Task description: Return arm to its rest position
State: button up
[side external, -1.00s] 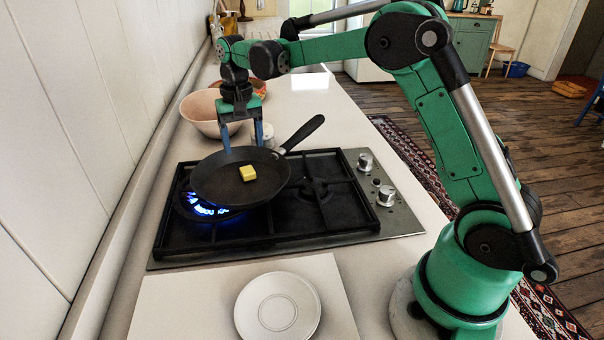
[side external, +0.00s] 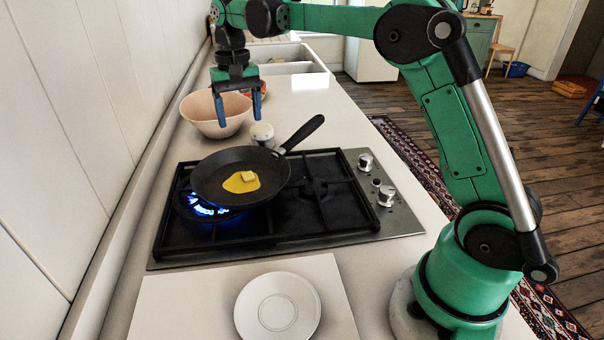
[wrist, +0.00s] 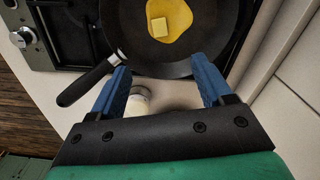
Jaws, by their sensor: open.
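My gripper (side external: 239,112) is open and empty, raised above the counter behind the pan in the side view. Its two blue fingers point down and stand wide apart; they also show in the wrist view (wrist: 163,82). The black frying pan (side external: 215,190) sits on the left burner of the hob, over a blue flame (side external: 205,209). A small yellow butter piece (side external: 247,176) lies in the pan in a pool of melted butter (side external: 236,185). The butter also shows in the wrist view (wrist: 159,27). The gripper touches nothing.
A pinkish bowl (side external: 203,113) and a small pale jar (side external: 262,134) stand on the counter behind the hob (side external: 405,215). The pan handle (side external: 303,133) points back and right. A white plate (side external: 277,306) lies in front. A wall runs along the left.

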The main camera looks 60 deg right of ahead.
jog(key=s+a+f+n+t, duration=0.1)
jog(key=s+a+n+t, duration=0.2)
jog(key=s, duration=0.5)
jog(key=s+a+f+n+t, duration=0.1)
jog(key=s+a+n+t, duration=0.1)
jog(key=s, duration=0.6)
jog(key=shift+s+a+f+n+t, duration=0.2)
jog(key=shift+a+n+t, duration=0.25)
jog(key=shift+t, duration=0.65)
